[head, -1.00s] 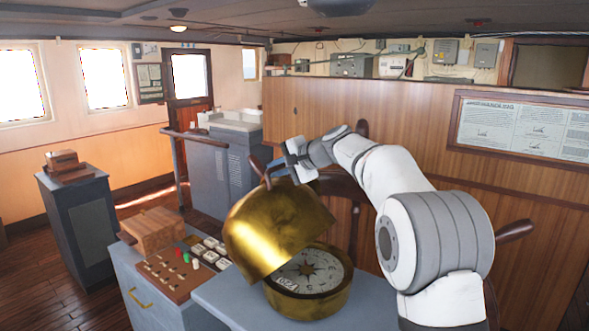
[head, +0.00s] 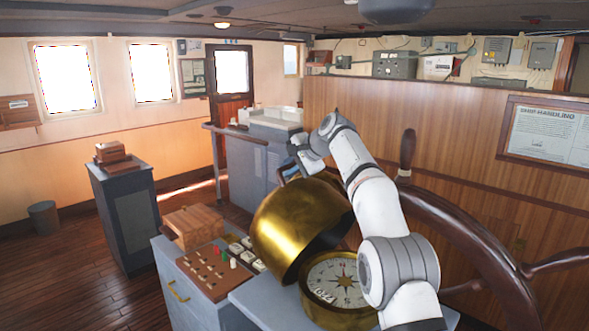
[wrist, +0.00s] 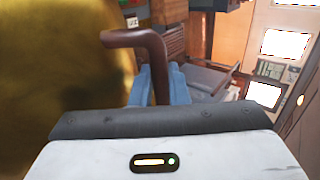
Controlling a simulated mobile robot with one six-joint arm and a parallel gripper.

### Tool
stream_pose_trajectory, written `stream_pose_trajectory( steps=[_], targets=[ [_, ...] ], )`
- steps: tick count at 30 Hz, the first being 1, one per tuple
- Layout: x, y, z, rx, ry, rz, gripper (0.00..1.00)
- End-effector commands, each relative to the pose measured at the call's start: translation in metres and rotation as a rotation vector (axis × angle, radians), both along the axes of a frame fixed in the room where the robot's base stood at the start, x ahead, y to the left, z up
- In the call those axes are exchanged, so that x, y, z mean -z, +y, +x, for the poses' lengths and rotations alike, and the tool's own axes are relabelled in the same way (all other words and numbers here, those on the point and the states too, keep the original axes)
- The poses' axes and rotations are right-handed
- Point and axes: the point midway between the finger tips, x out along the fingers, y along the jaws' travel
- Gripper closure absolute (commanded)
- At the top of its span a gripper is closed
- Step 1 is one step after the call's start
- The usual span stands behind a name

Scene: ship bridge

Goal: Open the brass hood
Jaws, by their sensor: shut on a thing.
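The brass hood (head: 290,222) is tilted up and back to the left above the compass (head: 337,287), whose dial shows in the head view. In the wrist view the hood (wrist: 60,60) fills the left side. Its brown handle (wrist: 140,40) runs between the blue fingertips of my gripper (wrist: 157,85), which is shut on it. In the head view my gripper (head: 290,170) is at the top of the hood, partly hidden by my wrist.
A control panel (head: 205,270) with several switches and a wooden box (head: 192,226) stand left of the hood. A ship's wheel (head: 465,240) is close on the right. A grey cabinet (head: 125,210) stands further left, with open floor between.

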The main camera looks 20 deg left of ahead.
Motion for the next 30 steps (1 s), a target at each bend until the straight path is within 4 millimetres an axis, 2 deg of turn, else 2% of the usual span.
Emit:
stream_pose_trajectory(
  steps=[22,23,28,30],
  targets=[
    [-0.0014,0.0085,-0.0003,0.013,0.001,-0.027,1.0],
    [-0.0013,0.0086,-0.0003,0.013,0.001,-0.027,0.83],
    [-0.0003,0.0093,-0.0009,0.011,0.005,-0.027,0.69],
    [0.0002,0.0096,-0.001,0.01,0.006,-0.028,0.68]
  ],
)
